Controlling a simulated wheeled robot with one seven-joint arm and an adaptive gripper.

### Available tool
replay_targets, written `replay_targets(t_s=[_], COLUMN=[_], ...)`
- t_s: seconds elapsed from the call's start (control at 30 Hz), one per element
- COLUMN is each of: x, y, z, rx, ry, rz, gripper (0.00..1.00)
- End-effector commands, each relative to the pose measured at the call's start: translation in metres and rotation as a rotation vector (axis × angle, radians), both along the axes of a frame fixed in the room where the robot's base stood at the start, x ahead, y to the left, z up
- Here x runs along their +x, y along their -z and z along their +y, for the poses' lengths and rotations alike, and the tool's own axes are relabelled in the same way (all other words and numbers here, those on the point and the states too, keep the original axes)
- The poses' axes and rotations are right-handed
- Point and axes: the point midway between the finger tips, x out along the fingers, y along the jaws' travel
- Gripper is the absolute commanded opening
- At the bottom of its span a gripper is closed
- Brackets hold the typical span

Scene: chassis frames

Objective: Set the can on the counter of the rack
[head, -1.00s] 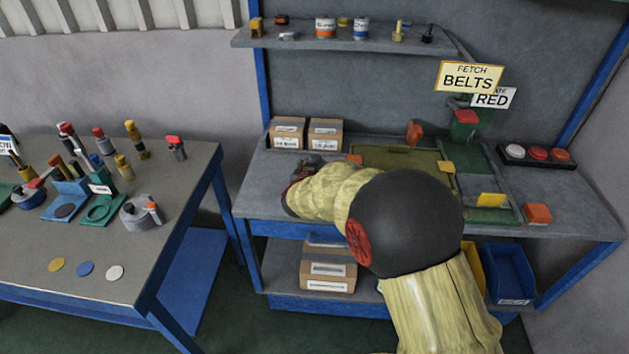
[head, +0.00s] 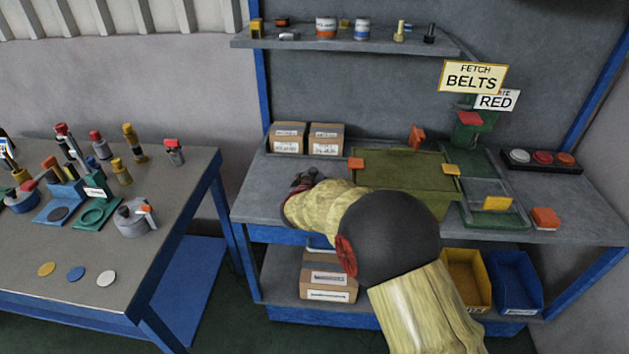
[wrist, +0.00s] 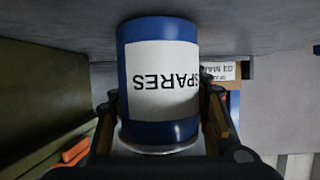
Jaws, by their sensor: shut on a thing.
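A blue can (wrist: 160,125) with a white label reading SPARES fills the middle of the wrist view. Its lettering appears upside down there, as does the label of a box behind it. My gripper (wrist: 160,108) is shut on the can, with a dark finger on each side. The can's base end is at or close above the grey counter; I cannot tell whether they touch. In the head view my gripper (head: 308,180) is low over the left part of the rack's counter (head: 262,193), and my arm hides the can.
Two cardboard boxes (head: 325,139) stand behind my gripper on the counter. A green case (head: 405,169) with orange and yellow parts lies to its right. A shelf (head: 350,44) with small cans runs above. A worktable (head: 165,235) with tools stands left.

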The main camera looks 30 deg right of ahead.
Motion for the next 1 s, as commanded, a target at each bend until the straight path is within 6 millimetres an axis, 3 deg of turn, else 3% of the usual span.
replay_targets(t_s=[0.13,0.17,0.2,0.6,1.0], x=[0.0004,-0.0004,-0.0003,-0.0003,-0.0016], y=[0.0017,0.0039,0.0036,0.0036,-0.0015], z=[-0.0002,-0.0001,0.0000,0.0000,0.0015], rx=[-0.001,0.000,0.000,0.001,0.000], ry=[0.000,0.001,0.001,0.000,-0.001], rz=[-0.002,0.001,0.001,0.001,0.001], gripper=[0.00,0.40,0.42,0.65,0.65])
